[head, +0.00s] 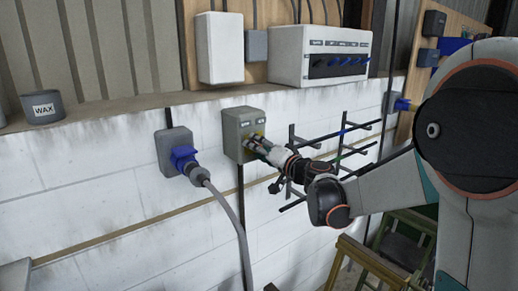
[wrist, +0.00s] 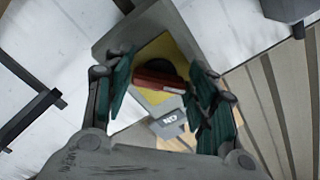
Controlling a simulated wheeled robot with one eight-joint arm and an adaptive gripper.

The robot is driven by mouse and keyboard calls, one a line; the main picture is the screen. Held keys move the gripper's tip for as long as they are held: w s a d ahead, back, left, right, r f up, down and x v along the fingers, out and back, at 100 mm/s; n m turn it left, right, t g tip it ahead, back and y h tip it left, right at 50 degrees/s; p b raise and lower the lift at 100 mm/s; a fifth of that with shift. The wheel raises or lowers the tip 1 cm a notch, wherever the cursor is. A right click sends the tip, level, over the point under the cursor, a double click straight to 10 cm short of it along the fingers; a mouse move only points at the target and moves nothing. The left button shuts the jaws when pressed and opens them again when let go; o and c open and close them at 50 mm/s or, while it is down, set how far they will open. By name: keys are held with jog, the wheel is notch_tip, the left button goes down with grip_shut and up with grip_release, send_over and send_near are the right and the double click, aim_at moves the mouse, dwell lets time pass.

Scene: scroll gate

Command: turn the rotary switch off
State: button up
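The rotary switch is a red bar handle (wrist: 160,78) on a yellow plate (wrist: 165,50), seen in the wrist view. It sits on a grey box (head: 235,125) on the white wall in the head view. The bar lies roughly crosswise in the wrist view. A small label (wrist: 170,122) by the plate appears upside down and seems to read ON. My gripper (wrist: 163,92) has its teal finger pads spread, one on each side of the red bar, without visibly closing on it. In the head view my gripper (head: 260,146) is at the box front and hides the handle.
A blue plug with a grey cable (head: 184,158) is left of the box. A white panel with blue knobs (head: 320,55) and a white box (head: 219,48) are above. Dark rods (head: 340,135) stick out from the wall on the right. A WAX tin (head: 42,108) stands on the ledge.

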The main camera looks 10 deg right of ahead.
jog(key=shift+o, duration=0.8)
jog(key=v, duration=1.2)
